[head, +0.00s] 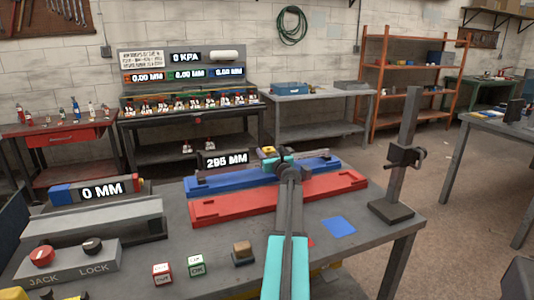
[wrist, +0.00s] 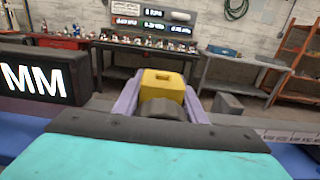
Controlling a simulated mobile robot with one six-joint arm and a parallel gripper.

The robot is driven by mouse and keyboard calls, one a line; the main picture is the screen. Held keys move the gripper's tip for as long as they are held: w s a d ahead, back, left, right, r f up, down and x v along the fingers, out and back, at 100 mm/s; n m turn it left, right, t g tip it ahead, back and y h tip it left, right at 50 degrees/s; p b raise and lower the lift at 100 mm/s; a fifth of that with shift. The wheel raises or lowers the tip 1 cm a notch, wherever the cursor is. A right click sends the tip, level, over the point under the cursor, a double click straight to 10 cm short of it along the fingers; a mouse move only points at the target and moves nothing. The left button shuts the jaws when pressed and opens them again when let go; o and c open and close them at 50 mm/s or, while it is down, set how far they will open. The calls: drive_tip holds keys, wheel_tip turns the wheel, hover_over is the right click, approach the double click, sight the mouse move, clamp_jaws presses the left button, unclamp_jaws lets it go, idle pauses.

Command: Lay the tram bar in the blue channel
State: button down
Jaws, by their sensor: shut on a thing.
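The blue channel (head: 228,185) lies across the bench behind a red channel (head: 215,210). The tram bar (wrist: 290,137) shows in the wrist view as a grey strip with scale marks at the right. Its 295 MM display (head: 226,160) stands at the left, close to the blue channel. My gripper (head: 268,152) is over the middle of the blue channel, its purple jaws shut on a yellow block (wrist: 163,84) that looks like the bar's grip. The gripper and arm hide part of the bar. I cannot tell whether the bar touches the channel floor.
A grey post stand (head: 408,150) is at the bench's right end. A 0 MM display (head: 101,190), a grey rail and the JACK/LOCK box (head: 65,268) are at left. Small blocks (head: 243,252) and a blue patch (head: 338,226) lie in front.

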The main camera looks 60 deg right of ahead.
drive_tip(key=shift+f+b, duration=0.35)
drive_tip(key=shift+f, duration=0.05)
drive_tip(key=c, duration=1)
unclamp_jaws()
drive_tip(key=shift+r, duration=0.1)
drive_tip(key=shift+c, duration=0.2)
drive_tip(key=shift+f, duration=0.2)
drive_tip(key=shift+s+a, duration=0.1)
drive_tip(key=shift+s, duration=0.05)
drive_tip(key=v, duration=1.3)
drive_tip(key=shift+s+a+b, duration=0.2)
drive_tip(key=shift+a+b, duration=0.05)
drive_tip(key=shift+b, duration=0.05)
drive_tip(key=shift+r, duration=0.15)
